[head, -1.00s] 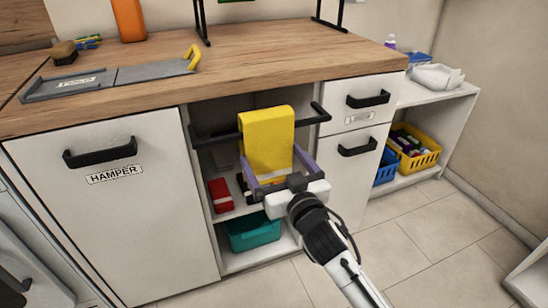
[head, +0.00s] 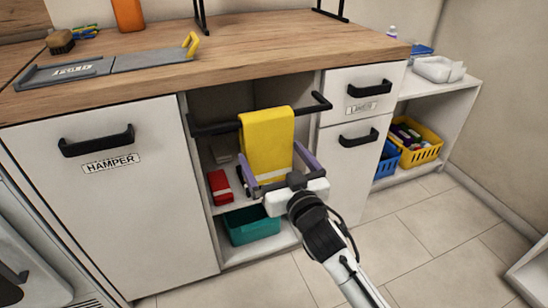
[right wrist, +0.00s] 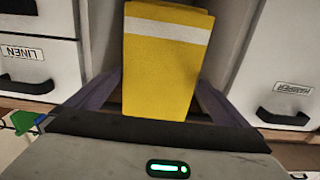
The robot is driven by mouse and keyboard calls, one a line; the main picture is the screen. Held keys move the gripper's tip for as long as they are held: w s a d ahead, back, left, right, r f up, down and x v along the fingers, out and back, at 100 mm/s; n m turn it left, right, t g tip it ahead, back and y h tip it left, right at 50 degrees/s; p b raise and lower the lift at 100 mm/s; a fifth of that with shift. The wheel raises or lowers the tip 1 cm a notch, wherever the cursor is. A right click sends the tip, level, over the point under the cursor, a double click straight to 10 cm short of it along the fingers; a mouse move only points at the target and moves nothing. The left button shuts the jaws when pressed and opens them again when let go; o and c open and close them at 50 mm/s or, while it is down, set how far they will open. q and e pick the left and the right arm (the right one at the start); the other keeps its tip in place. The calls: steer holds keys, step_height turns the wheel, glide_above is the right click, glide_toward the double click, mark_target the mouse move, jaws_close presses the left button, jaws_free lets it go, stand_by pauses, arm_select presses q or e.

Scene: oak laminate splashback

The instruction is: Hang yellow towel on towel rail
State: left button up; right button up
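The yellow towel (head: 268,140) hangs draped over the black towel rail (head: 215,129) in front of the open cupboard bay. My right gripper (head: 271,152) is open in front of the towel's lower part, one purple finger at each side. In the right wrist view the towel (right wrist: 160,65) hangs between the spread fingers, with a white stripe near its top and gaps to both fingers. The towel's lower end is close to the gripper's palm; whether they touch I cannot tell. My left gripper is not in view.
The hamper door (head: 110,205) is left of the bay and drawers (head: 360,105) are right. A teal bin (head: 250,226) and a red box (head: 219,186) sit inside the bay. A yellow basket (head: 418,152) stands on the right shelf. The floor in front is clear.

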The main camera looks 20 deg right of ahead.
steer(key=s+p, duration=0.2)
steer(key=s, duration=0.8)
steer(key=s+a+f+n+g+y, duration=0.15)
steer(key=s+f+g, duration=0.25)
steer(key=s+f, duration=0.6)
steer(key=s+a+f+g+y, duration=0.1)
steer(key=s+a+f+g, duration=0.3)
steer(key=s+f, duration=0.65)
arm_select(q)
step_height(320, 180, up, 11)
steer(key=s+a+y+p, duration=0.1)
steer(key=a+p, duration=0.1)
steer(key=p, duration=1.4)
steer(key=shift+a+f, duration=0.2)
arm_select(e)
step_height(320, 180, up, 10)
steer(key=d+g, duration=0.1)
steer(key=d, duration=0.1)
steer(key=shift+d, duration=0.15)
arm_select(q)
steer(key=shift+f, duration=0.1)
arm_select(e)
steer(key=shift+w+f+h, duration=0.1)
steer(key=shift+f+h, duration=0.05)
steer(key=shift+h, duration=0.1)
